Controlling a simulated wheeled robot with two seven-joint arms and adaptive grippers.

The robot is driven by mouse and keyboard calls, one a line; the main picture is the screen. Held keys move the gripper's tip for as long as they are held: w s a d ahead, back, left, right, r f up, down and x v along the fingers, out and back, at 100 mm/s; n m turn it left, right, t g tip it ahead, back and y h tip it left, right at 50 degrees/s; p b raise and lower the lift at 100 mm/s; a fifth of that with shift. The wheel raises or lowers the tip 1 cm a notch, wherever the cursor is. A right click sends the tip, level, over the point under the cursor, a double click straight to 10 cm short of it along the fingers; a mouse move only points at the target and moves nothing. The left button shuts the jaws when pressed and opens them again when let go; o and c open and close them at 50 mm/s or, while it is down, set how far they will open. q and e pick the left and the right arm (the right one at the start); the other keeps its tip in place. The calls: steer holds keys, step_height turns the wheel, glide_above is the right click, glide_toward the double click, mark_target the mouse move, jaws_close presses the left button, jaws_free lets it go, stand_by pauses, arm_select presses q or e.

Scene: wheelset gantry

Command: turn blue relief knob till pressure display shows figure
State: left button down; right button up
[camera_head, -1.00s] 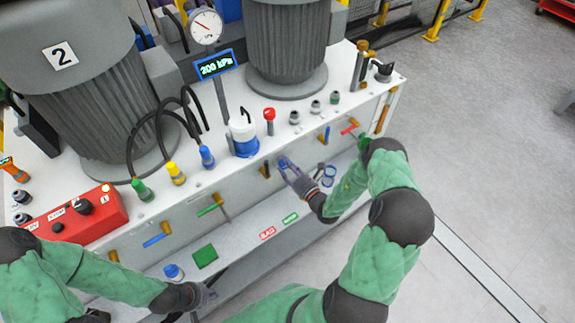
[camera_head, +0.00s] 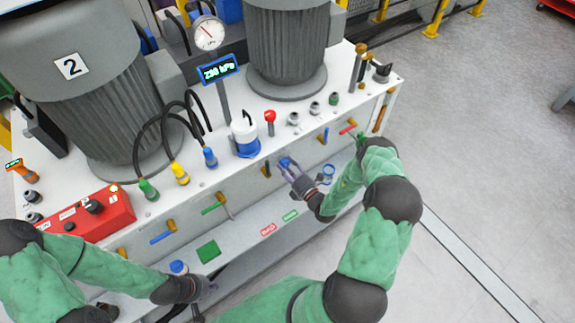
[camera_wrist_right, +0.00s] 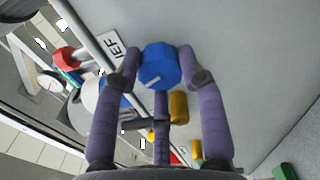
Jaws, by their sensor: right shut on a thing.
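The blue relief knob (camera_wrist_right: 160,66) sits between the fingers of my right gripper (camera_wrist_right: 160,75) in the right wrist view, a finger on each side. In the head view, my right gripper (camera_head: 289,171) is shut on the knob (camera_head: 285,162) at the front face of the white cabinet. The pressure display (camera_head: 217,70) shows a figure in kPa that looks like 250 or 290; the middle digit is unclear. A round dial gauge (camera_head: 208,34) stands above it. My left gripper (camera_head: 208,289) is low by the lower ledge, apart from the knob; its fingers are too small to judge.
A red control box (camera_head: 95,213) sits on the cabinet top at left. Coloured hose plugs and a red-capped valve (camera_head: 270,117) line the top. A green pad (camera_head: 208,251) lies on the ledge. Floor at right is clear.

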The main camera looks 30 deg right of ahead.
steer(key=shift+m+p, duration=0.3)
steer(key=shift+m, duration=0.9)
steer(key=o, duration=1.1)
steer(key=shift+o, duration=0.2)
steer(key=s+d, duration=0.1)
steer(key=s, duration=1.1)
steer(key=shift+f, duration=0.15)
